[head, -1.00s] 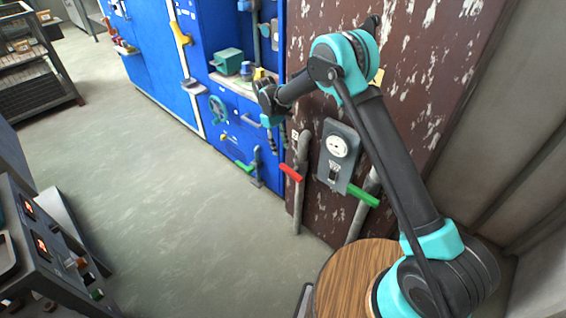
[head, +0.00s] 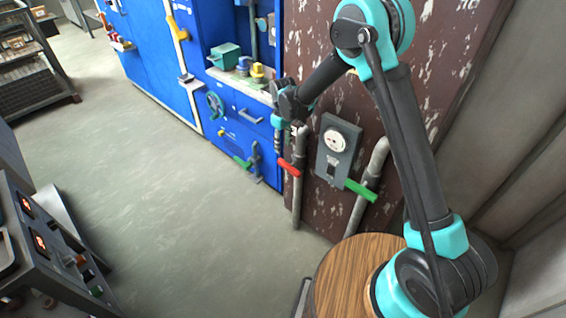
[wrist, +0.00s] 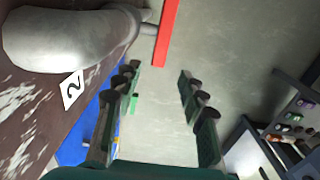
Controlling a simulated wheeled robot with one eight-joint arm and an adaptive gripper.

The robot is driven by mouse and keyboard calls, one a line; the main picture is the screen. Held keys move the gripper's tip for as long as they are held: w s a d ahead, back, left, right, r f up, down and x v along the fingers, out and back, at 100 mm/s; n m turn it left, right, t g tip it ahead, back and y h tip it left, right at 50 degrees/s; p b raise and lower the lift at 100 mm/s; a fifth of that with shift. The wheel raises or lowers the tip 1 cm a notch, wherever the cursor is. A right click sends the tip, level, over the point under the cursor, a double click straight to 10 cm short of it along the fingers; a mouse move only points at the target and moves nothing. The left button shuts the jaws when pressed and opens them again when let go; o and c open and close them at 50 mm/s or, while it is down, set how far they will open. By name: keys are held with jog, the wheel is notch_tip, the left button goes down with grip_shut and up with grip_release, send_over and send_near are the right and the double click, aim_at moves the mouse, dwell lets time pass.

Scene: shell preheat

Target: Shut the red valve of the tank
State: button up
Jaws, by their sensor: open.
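The red valve handle (head: 289,168) sticks out from a grey pipe (head: 297,195) on the front of the flaking dark brown tank (head: 318,212). In the wrist view the red handle (wrist: 167,32) is a straight bar beyond my fingertips, near the top middle. The thick grey pipe (wrist: 70,38) and a white "2" label (wrist: 72,88) lie to its left. My gripper (wrist: 158,75) is open and empty, its two fingers apart. In the head view my gripper (head: 281,145) hangs just above the red handle; its fingers are small and partly hidden, so contact cannot be told.
A green valve handle (head: 361,190) is on another pipe to the right, beside a grey gauge panel (head: 337,150). A blue cabinet (head: 235,135) with a handwheel (head: 215,105) stands to the left. A dark console (head: 45,245) is at lower left. The floor (head: 130,180) between is clear.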

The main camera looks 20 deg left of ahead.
aim_at(283, 162)
notch_tip(283, 162, down, 10)
jog(key=shift+f, duration=0.25)
jog(key=shift+c, duration=0.3)
grip_shut()
